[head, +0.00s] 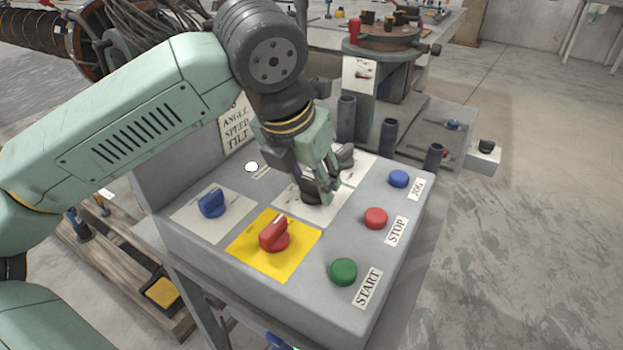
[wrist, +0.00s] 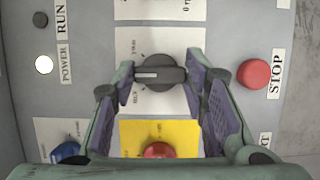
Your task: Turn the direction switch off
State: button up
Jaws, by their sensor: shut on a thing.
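A black rotary switch (head: 312,197) sits on a white label plate in the middle of the grey control panel. In the wrist view the black switch (wrist: 160,86) has a grip bar lying across the picture, with a white mark on its left part. My gripper (head: 326,184) is down at the panel and shut on this switch. In the wrist view the fingers of my gripper (wrist: 161,75) meet the two ends of the bar. The small lettering on the plate is too blurred to read fully, and my fingers hide part of the switch in the head view.
A red knob (head: 275,234) on a yellow plate and a blue knob (head: 212,203) stand close by. Another black knob (head: 346,153) is behind. Green START (head: 343,271), red STOP (head: 376,218) and blue (head: 399,178) buttons line the right side. A white lamp (head: 252,167) is at left.

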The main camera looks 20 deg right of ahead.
jog(key=o, duration=1.2)
jog(key=shift+c, duration=0.2)
jog(key=v, duration=1.2)
jog(key=shift+d, duration=0.1)
